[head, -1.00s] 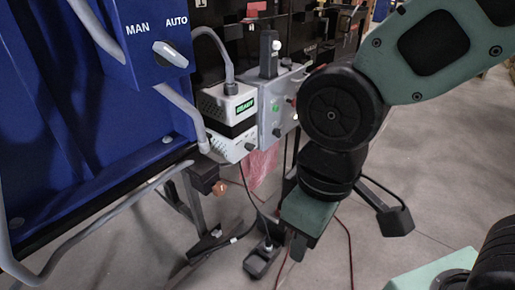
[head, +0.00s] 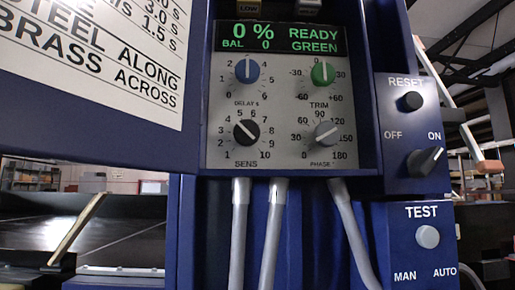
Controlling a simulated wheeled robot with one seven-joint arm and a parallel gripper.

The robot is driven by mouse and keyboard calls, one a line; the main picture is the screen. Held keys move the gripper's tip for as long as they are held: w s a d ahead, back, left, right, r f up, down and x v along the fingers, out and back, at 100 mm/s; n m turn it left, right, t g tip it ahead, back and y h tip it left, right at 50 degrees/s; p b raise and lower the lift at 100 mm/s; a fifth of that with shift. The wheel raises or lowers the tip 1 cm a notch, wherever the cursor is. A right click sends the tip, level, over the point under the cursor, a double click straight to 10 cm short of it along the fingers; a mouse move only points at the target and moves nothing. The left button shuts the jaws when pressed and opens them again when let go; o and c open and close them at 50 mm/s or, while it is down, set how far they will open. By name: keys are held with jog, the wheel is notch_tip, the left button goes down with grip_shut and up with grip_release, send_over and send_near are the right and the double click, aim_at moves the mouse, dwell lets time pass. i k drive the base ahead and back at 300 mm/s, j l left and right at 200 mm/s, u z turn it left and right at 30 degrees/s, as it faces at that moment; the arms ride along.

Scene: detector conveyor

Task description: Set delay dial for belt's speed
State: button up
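The delay dial (head: 247,69) is a blue knob at the upper left of the control panel (head: 285,150), marked "DELAY S". Its white pointer line points about straight up, between the visible 2 and 4. The display (head: 278,39) above it reads "0 %", "BAL 0" and "READY GREEN". A white placard (head: 100,50) at upper left shows "3.0 S", "1.5 S", "STEEL ALONG" and "BRASS ACROSS"; its top and left are cut off. A black belt-like surface (head: 125,235) shows at lower left. My gripper is not in the current view.
A green trim dial (head: 322,73), black sens dial (head: 246,131) and grey phase dial (head: 326,133) sit close by. The blue door (head: 90,135) stands left of the panel. Reset button (head: 411,101), OFF/ON switch (head: 424,161) and test button (head: 427,237) are at right. Grey conduits (head: 272,235) hang below.

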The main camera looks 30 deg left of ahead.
aim_at(247, 71)
jog(key=u, duration=1.3)
jog(key=k+l+u, duration=0.3)
jog(key=l+u, duration=0.15)
jog(key=k+l+u, duration=0.45)
jog(key=i, duration=0.1)
